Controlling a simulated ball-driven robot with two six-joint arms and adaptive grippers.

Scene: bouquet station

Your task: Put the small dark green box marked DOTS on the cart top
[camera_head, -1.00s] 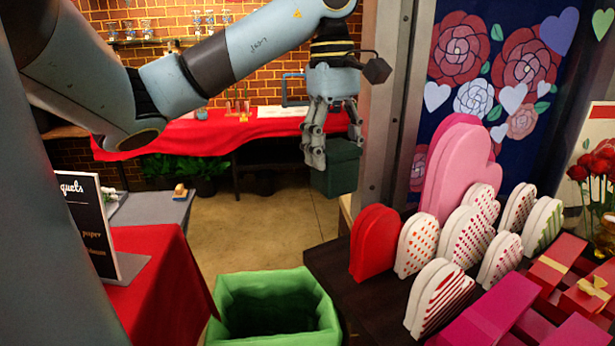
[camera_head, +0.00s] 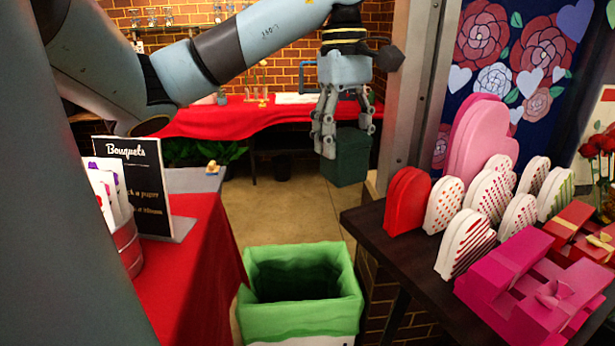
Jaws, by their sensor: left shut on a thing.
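My left gripper (camera_head: 345,140) hangs down at upper centre, its arm coming in from the left. Its fingers are shut on a dark green box (camera_head: 347,168), which shows behind and below the fingertips. The box hangs upright, with the far red table behind it. I can read no lettering on it, and the fingers hide part of its upper edge. A grey top (camera_head: 190,181) stands at left behind the sign; I cannot tell whether it is the cart top. My right gripper is out of view.
A green-lined bin (camera_head: 300,325) stands in front at centre. A dark table (camera_head: 385,245) with heart boxes and gift boxes is at right, beside a metal post (camera_head: 420,90). A red-covered table (camera_head: 190,270) with a Bouquets sign (camera_head: 140,190) is at left. Floor shows between.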

